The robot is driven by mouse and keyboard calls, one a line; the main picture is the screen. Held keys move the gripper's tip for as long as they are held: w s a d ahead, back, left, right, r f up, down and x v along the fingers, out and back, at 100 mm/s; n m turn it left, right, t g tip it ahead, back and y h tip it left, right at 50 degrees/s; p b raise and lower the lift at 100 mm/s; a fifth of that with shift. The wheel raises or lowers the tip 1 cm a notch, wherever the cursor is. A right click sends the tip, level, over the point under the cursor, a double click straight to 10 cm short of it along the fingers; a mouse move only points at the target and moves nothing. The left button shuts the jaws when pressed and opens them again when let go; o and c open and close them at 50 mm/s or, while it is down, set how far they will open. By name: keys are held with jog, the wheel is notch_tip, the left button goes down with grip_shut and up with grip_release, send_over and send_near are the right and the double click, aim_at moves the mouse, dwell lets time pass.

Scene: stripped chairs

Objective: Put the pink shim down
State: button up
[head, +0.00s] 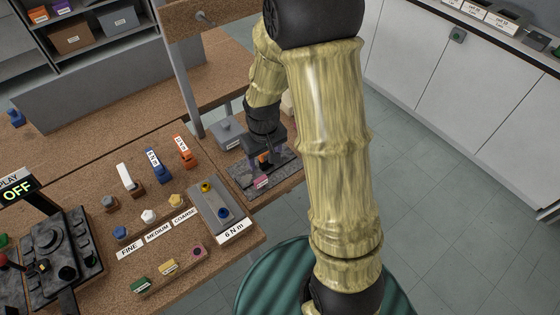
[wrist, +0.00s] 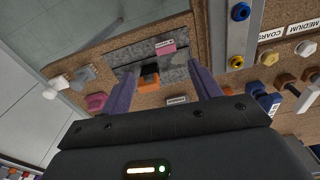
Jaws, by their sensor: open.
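A small pink piece with a white label (head: 262,182), which looks like the pink shim, lies on the near edge of a dark grey slab (head: 243,183). It also shows in the wrist view (wrist: 166,49), on the grey slab (wrist: 138,52) beyond my fingertips. My gripper (head: 264,157) is open above the slab, its purple fingers apart on either side in the wrist view (wrist: 158,72). Between the fingers is a black and orange piece (wrist: 149,77) on the slab. The pink piece is clear of the fingers. My arm hides part of the slab's surroundings in the head view.
A grey plate with yellow and blue knobs (head: 218,208) is left of the slab. A grey box (head: 228,133) stands behind. Orange (head: 183,151), blue (head: 157,166) and white (head: 129,179) tools stand further left. A dusky pink block (wrist: 96,101) is beside one finger.

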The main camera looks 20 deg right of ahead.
jog(key=s+d+r+m+t, duration=0.1)
jog(key=s+d+r+m, duration=0.1)
jog(key=s+r, duration=0.6)
jog(key=shift+s+d+r+m+t, duration=0.2)
jog(key=shift+s+m+t, duration=0.15)
jog(key=shift+s, duration=0.65)
jog(key=shift+c, duration=0.2)
